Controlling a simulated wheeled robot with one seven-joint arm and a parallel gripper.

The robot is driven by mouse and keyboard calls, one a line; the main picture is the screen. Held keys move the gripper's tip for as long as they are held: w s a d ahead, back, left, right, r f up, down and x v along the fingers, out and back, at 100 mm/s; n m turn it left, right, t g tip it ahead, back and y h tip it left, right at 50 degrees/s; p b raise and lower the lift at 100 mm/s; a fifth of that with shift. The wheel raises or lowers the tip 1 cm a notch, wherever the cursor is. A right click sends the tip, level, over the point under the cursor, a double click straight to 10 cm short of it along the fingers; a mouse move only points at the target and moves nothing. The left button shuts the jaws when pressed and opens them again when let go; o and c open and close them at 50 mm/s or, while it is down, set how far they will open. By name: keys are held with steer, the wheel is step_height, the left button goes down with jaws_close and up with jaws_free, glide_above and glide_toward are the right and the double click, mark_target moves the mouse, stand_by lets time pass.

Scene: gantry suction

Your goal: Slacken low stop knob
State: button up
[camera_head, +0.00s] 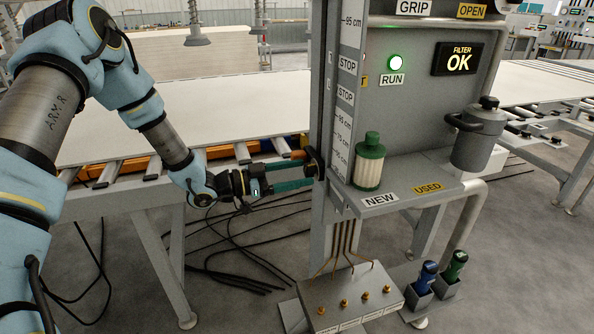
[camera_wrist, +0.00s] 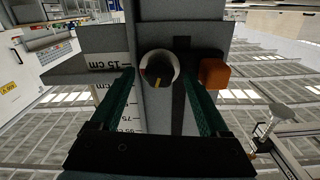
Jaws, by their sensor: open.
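The low stop knob (camera_wrist: 158,70) is a round knob with a light rim, a dark face and a yellow mark. It sits on the scale post between my fingertips in the wrist view. My gripper (camera_head: 308,173) is open, with its two green fingers reaching toward the post from the left. In the wrist view the fingertips (camera_wrist: 159,74) lie one on each side of the knob, with a narrow gap showing at each side. In the head view the fingers and the dark stop bracket largely hide the knob. An orange block (camera_wrist: 214,73) is right of the knob, just beyond the right finger.
The scale post (camera_head: 342,110) carries cm marks and STOP labels. Right of it, a shelf (camera_head: 400,203) holds a green-capped filter (camera_head: 369,163) and a grey canister (camera_head: 478,140). A roller conveyor with a white panel (camera_head: 200,110) lies behind my arm. A box with brass fittings (camera_head: 350,298) stands below.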

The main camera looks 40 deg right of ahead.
jaws_close()
stand_by(0.7)
